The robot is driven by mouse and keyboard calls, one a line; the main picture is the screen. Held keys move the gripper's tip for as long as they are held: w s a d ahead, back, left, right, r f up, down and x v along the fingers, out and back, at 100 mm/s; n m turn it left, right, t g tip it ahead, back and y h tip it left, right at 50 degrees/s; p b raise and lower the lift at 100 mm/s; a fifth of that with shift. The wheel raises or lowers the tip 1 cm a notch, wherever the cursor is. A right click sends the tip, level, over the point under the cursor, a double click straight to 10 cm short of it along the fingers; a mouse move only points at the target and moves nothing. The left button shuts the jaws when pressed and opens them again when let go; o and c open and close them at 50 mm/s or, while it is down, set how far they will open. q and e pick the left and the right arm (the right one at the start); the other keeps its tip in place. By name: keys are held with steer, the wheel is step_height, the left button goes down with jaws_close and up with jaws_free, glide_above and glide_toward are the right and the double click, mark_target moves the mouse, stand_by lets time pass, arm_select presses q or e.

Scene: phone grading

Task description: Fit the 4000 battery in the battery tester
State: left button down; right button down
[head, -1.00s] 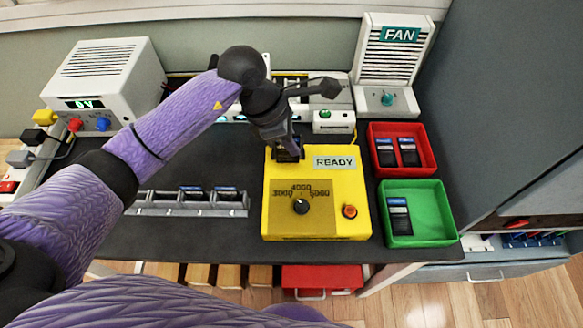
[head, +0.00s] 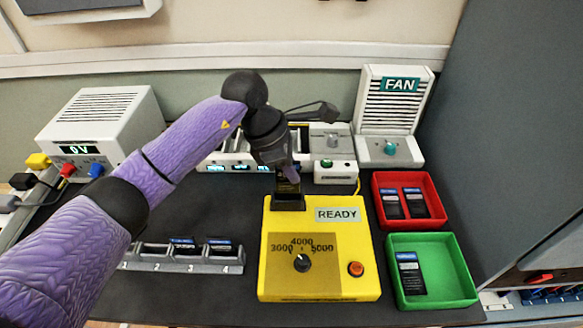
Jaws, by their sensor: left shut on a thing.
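The yellow battery tester (head: 282,285) stands in the middle of the bench. Its label reads READY, and its dial (head: 302,263) is marked 3000, 4000 and 5000. My left gripper (head: 289,180) is above the dark slot (head: 288,201) at the tester's back left. It is shut on a dark battery (head: 288,187), which is upright at the slot. The gripper partly hides the battery, and I cannot read its marking or tell how deep it sits. My right gripper is not in view.
A grey rack (head: 190,265) holds two batteries, left of the tester. At right, a red tray (head: 433,222) holds two batteries and a green tray (head: 450,285) holds one. A white power supply (head: 100,125) and a FAN unit (head: 394,110) stand behind.

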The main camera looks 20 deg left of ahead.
mark_target(296, 192)
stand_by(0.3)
arm_select(q)
steer(key=shift+f, duration=0.2)
steer(key=shift+f+b, duration=1.15)
steer(key=shift+f, duration=0.25)
steer(key=shift+f+b, duration=0.3)
steer(key=shift+f, duration=0.05)
steer(key=shift+f, duration=0.25)
steer(key=c, duration=0.7)
jaws_free()
